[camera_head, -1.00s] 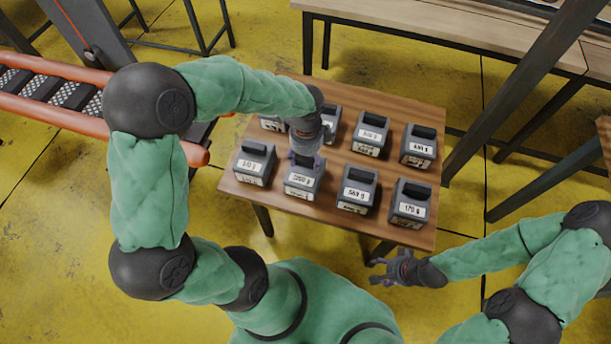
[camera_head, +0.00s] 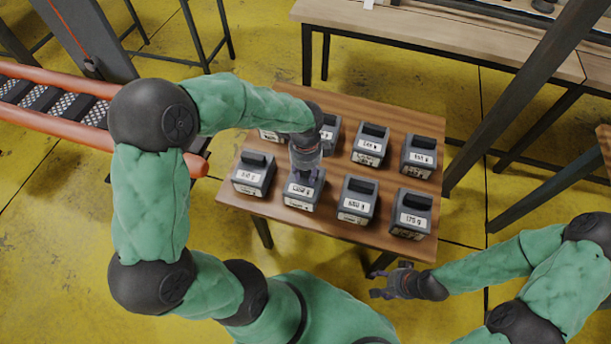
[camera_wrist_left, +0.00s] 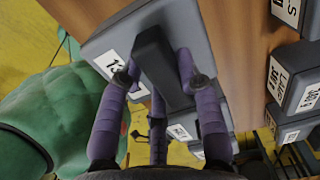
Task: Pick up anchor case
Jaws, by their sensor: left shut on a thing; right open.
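Several dark grey cases with black top handles and white weight labels stand in two rows on a small wooden table (camera_head: 280,225). I cannot tell which is the anchor case by name. My left gripper (camera_head: 307,175) is over the second case from the left in the front row (camera_head: 302,196). In the left wrist view its purple fingers (camera_wrist_left: 160,80) are closed around that case's black handle (camera_wrist_left: 158,62). The case appears to be still on the table. My right gripper (camera_head: 388,282) is open and empty, off the table's front right edge.
Neighbouring cases stand close on both sides, such as the left one (camera_head: 254,174) and the right one (camera_head: 357,199). A conveyor with orange rails (camera_head: 60,125) is at the left. A long bench (camera_head: 430,38) stands behind, and dark slanted posts rise at the right.

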